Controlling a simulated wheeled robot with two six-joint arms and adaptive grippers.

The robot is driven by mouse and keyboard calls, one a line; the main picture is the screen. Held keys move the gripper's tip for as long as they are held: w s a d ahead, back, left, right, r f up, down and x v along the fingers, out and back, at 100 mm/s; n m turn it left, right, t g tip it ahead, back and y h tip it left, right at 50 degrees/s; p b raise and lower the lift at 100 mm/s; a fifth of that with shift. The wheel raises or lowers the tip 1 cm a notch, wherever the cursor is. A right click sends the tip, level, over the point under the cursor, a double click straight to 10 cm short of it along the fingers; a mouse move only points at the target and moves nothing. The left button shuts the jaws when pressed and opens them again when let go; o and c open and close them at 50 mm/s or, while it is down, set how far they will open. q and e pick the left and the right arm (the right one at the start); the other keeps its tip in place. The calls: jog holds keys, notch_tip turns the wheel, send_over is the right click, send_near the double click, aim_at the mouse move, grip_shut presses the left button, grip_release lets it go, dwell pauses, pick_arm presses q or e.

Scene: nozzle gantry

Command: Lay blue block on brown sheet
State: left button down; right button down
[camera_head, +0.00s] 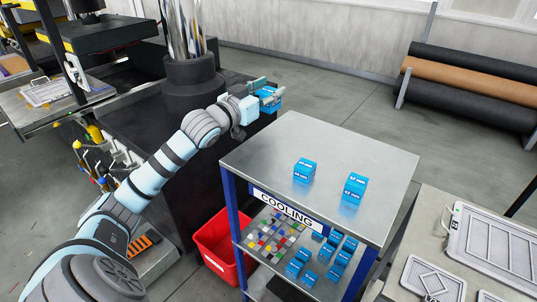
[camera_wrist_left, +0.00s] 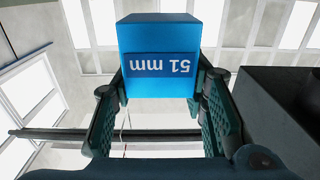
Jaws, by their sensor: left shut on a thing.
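My left gripper (camera_head: 266,93) is shut on a blue block (camera_head: 269,99) above the dark bench beside the column. In the left wrist view the blue block (camera_wrist_left: 158,38) sits between the two fingers of the left gripper (camera_wrist_left: 160,95), with an upside-down "51 mm" label facing the camera. A brown roll (camera_head: 465,82) lies between black rolls on a rack at the upper right; no flat brown sheet shows clearly. My right gripper is not in view.
Two other blue blocks (camera_head: 305,170) (camera_head: 354,189) stand on the steel top of the cooling cart (camera_head: 260,160). More blue blocks lie on its lower shelf. A red bin (camera_head: 217,243) stands left of the cart. Metal plates (camera_head: 432,278) lie on the right table. Floor behind the cart is clear.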

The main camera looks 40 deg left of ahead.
pick_arm(q)
notch_tip(320, 180, down, 17)
jog(key=shift+a+f+b, duration=0.1)
jog(key=shift+b, duration=0.75)
jog(key=c, duration=1)
grip_release()
jog(key=shift+f, duration=0.15)
jog(key=shift+f+b, duration=0.1)
jog(key=shift+b, duration=0.25)
jog(key=s+r+p, duration=0.1)
jog(key=p, duration=0.4)
jog(key=shift+s+p, duration=0.3)
jog(key=s+p, duration=0.2)
jog(key=p, duration=0.1)
jog(key=shift+s+d+f, duration=0.2)
jog(key=shift+s+f, duration=0.2)
jog(key=shift+s+f+b, duration=0.25)
jog(key=shift+s+b, duration=0.05)
jog(key=shift+s, duration=0.25)
jog(key=s, duration=0.9)
jog(key=shift+s+d, duration=0.1)
jog(key=shift+d, duration=0.05)
